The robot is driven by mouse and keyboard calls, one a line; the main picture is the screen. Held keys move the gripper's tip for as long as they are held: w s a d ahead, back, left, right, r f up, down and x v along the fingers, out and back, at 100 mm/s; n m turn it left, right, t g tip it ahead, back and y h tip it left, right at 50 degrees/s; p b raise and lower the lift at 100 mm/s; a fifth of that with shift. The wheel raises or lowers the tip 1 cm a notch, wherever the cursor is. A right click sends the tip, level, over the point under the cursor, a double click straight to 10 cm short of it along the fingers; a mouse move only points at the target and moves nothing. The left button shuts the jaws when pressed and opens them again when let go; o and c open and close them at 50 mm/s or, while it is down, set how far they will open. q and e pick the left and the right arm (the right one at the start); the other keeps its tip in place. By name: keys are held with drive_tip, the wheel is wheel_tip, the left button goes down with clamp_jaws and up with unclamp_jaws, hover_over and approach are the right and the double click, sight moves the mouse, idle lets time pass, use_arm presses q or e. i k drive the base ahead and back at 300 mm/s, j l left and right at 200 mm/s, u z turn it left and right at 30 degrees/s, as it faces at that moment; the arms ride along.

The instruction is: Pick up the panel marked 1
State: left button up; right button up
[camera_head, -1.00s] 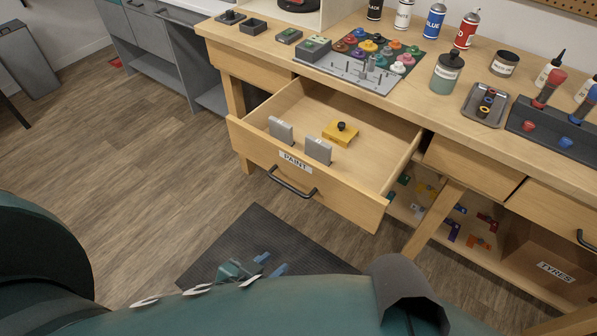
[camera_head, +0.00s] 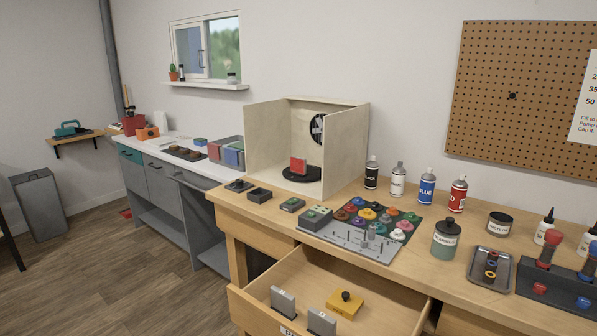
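No marking 1 can be read on anything in view, so I cannot tell which piece is the panel marked 1. Two grey upright plates, one at the left (camera_head: 283,302) and one nearer the front (camera_head: 321,321), stand in the open drawer (camera_head: 385,305). A yellow block with a black knob (camera_head: 345,304) sits beside them in the drawer. Neither of my grippers is in view.
On the bench are spray cans including a blue one (camera_head: 427,188), a grey tool board with coloured knobs (camera_head: 350,240), a green jar (camera_head: 445,240) and a metal tray (camera_head: 491,270). The drawer juts out in front. Open floor (camera_head: 100,265) lies at the left.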

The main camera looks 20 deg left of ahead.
sight(297, 165)
drive_tip(key=j+z, duration=0.15)
drive_tip(key=z, duration=0.95)
drive_tip(key=j+z, duration=0.3)
drive_tip(key=k+j+z, duration=0.15)
drive_tip(key=j+z, duration=0.15)
drive_tip(key=k+j+z, duration=0.1)
drive_tip(key=j+z, duration=0.2)
drive_tip(key=k+j+z, duration=0.25)
drive_tip(key=j, duration=0.25)
drive_tip(key=k+j+z, duration=0.5)
drive_tip(key=k+j, duration=1.4)
drive_tip(key=k, duration=0.1)
